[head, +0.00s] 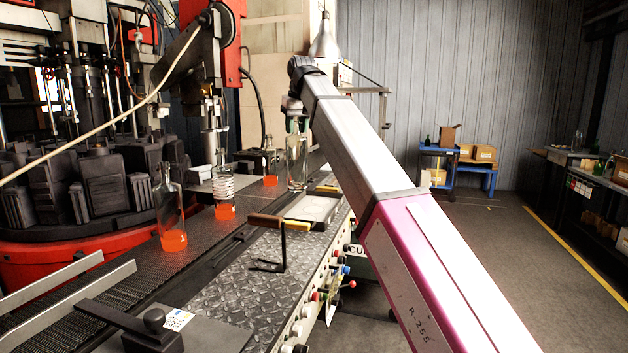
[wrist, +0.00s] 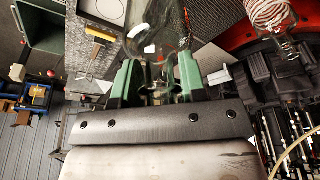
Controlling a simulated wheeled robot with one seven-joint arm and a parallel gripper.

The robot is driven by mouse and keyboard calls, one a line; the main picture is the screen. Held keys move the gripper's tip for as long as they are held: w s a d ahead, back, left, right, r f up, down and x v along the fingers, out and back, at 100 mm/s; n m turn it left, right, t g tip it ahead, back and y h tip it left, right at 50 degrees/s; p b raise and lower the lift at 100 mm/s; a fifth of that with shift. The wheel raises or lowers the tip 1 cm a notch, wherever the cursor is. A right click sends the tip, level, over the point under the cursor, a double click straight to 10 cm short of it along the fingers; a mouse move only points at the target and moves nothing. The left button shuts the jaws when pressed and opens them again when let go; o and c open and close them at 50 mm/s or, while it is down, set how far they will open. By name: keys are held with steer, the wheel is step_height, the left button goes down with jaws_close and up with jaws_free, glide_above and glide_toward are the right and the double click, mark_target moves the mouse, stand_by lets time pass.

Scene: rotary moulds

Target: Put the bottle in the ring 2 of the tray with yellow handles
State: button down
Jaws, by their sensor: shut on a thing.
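My gripper (head: 297,122) is shut on a clear glass bottle (head: 297,165), near its top. The bottle hangs about upright beside the far part of the tray. In the wrist view, my green fingers (wrist: 157,80) close around the neck of the bottle (wrist: 158,35). The tray with yellow handles (head: 312,208) lies on the metal bench, with a yellow handle at its near end and another at its far end. A pale ring shows in it; the ring numbers cannot be read. Part of the tray (wrist: 88,12) shows at the wrist view's upper left.
Clear bottles with glowing orange bases stand on the dark conveyor: one near (head: 170,215), one farther back (head: 270,165). A coil-wrapped one (head: 224,190) stands between them. The red-and-black mould machine (head: 80,190) fills the left.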

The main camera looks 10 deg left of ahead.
steer(key=w+d+f, duration=0.3)
steer(key=w+f, duration=0.7)
stand_by(0.3)
steer(key=shift+f, duration=0.25)
steer(key=c, duration=0.7)
jaws_free()
steer(key=shift+r, duration=0.1)
steer(key=v, duration=1.2)
steer(key=shift+s, duration=0.1)
